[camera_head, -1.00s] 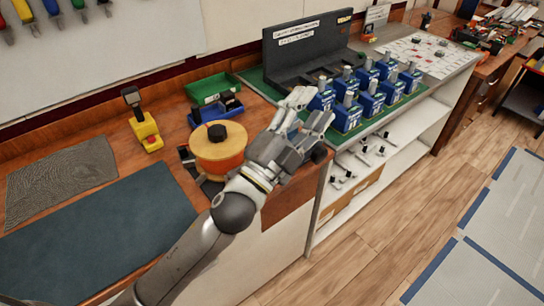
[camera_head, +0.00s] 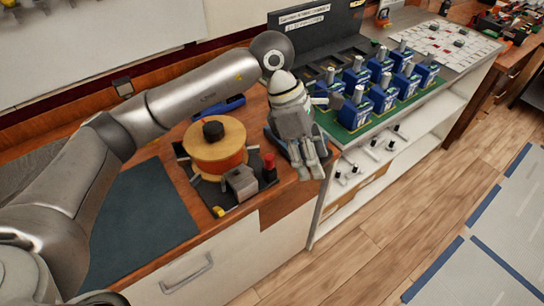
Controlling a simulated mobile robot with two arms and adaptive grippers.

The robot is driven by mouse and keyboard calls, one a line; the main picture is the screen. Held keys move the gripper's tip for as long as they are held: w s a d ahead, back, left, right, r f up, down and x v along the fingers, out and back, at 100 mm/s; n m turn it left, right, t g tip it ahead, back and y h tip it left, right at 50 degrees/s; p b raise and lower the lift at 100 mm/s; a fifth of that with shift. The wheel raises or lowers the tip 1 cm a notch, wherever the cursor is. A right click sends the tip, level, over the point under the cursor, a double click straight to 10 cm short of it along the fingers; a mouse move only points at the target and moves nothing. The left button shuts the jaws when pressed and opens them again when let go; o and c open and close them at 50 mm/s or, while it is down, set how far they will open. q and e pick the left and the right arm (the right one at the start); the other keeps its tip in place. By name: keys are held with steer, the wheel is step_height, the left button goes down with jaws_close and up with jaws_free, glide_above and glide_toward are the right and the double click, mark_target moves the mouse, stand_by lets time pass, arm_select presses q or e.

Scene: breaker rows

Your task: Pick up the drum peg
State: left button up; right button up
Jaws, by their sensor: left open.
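A wooden-topped drum (camera_head: 222,148) with an orange-red side stands on a dark base plate on the bench. A black knob (camera_head: 213,131) sits on its top. A short red peg with a dark lower part (camera_head: 269,163) stands upright just right of the drum, beside a grey block (camera_head: 241,183). I cannot tell for sure which of the knob and the red peg is the drum peg. My left gripper (camera_head: 308,172) is open, its fingers pointing down, right of the red peg and apart from it. Nothing shows between its fingers. My right gripper is out of view.
Several blue blocks with silver posts (camera_head: 384,94) stand on a green mat to the right, close to my left gripper. A blue item (camera_head: 220,108) lies behind the drum under my forearm. The dark mat (camera_head: 150,215) is bare where visible.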

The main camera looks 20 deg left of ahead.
arm_select(q)
steer(key=w+a+r+t+y, duration=0.15)
steer(key=w+a+y, duration=0.35)
steer(key=a, duration=0.5)
steer(key=p, duration=0.1)
glide_above(269, 157)
steer(key=shift+n+g, duration=0.25)
steer(key=shift+n, duration=0.05)
step_height(269, 157, down, 4)
steer(key=shift+f, duration=0.5)
steer(key=shift+f+p, duration=0.65)
steer(key=shift+p, duration=0.15)
step_height(269, 157, down, 3)
steer(key=shift+f+p, duration=0.15)
steer(key=shift+p, duration=0.65)
steer(key=shift+f, duration=0.4)
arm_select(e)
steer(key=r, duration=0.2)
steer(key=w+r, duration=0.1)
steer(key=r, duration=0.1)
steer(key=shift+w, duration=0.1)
arm_select(q)
steer(key=shift+c, duration=0.5)
jaws_close()
